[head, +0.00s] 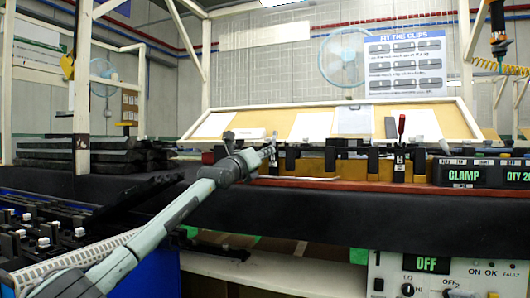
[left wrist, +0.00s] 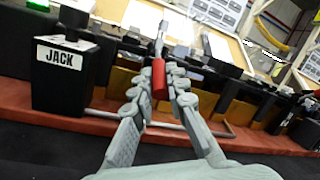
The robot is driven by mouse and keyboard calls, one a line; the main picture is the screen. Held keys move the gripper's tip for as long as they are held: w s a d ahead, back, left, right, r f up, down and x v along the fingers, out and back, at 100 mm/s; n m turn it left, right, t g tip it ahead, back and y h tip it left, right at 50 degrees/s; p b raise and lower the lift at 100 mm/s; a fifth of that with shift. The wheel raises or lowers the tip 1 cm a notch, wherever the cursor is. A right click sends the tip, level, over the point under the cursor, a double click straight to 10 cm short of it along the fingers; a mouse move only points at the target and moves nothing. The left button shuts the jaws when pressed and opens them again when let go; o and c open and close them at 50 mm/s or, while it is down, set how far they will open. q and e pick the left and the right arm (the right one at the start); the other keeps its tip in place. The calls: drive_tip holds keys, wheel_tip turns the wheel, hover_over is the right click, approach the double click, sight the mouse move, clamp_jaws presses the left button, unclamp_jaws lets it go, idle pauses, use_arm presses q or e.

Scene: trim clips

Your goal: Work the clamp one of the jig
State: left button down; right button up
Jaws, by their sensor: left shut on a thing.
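The jig (head: 340,165) is a row of black blocks against a tan backing on a red-brown base. My left gripper (head: 270,150) is at its left end in the head view. In the left wrist view my left gripper (left wrist: 159,88) is shut on a red clamp handle (left wrist: 159,76), with one finger on each side of it. The handle stands roughly upright on that view, with a metal rod above it. A second red handle (head: 401,124) stands upright farther right on the jig. Which handle is clamp one cannot be read. My right gripper is not in view.
A black block labelled JACK (left wrist: 66,62) stands left of the gripper in the wrist view. A display reading CLAMP (head: 465,175) is at the right. A control panel (head: 430,270) showing OFF is below. Dark strips (head: 90,152) lie at the left.

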use_arm(q)
drive_tip(key=shift+a, duration=0.1)
drive_tip(key=c, duration=1.5)
unclamp_jaws()
drive_tip(key=shift+s+f, duration=0.25)
drive_tip(key=shift+s, duration=0.3)
drive_tip(key=v, duration=1.1)
drive_tip(key=shift+a+r, duration=0.15)
drive_tip(key=shift+r, duration=0.05)
drive_tip(key=shift+w, duration=0.1)
